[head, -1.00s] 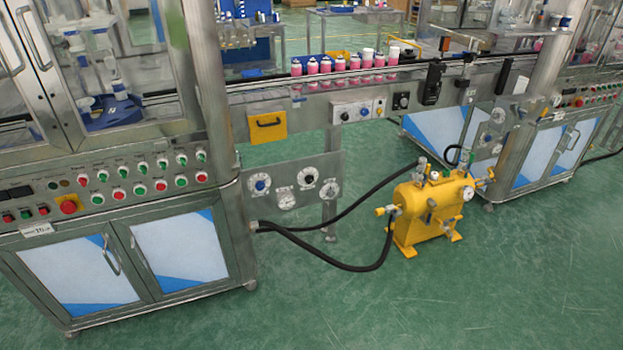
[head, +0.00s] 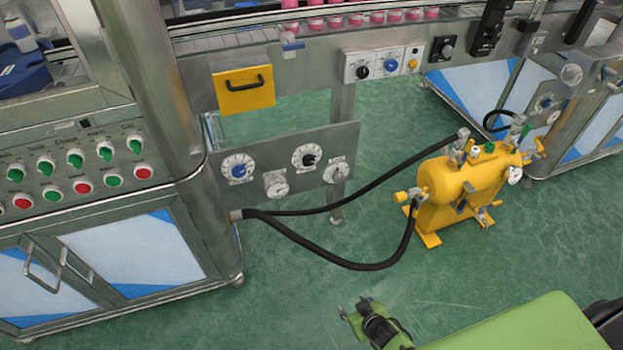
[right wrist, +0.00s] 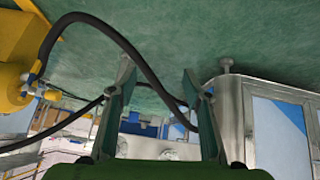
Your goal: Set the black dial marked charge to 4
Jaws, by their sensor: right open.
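On the low grey plate, a black knob on a round white scale (head: 307,156) sits right of a blue knob on a similar scale (head: 238,167). My left gripper is out of view.
A black hose (head: 350,264) loops from the cabinet to the yellow tank (head: 465,190) at right. A yellow drawer (head: 243,91) is above the plate. Green floor (head: 290,300) in front is open.

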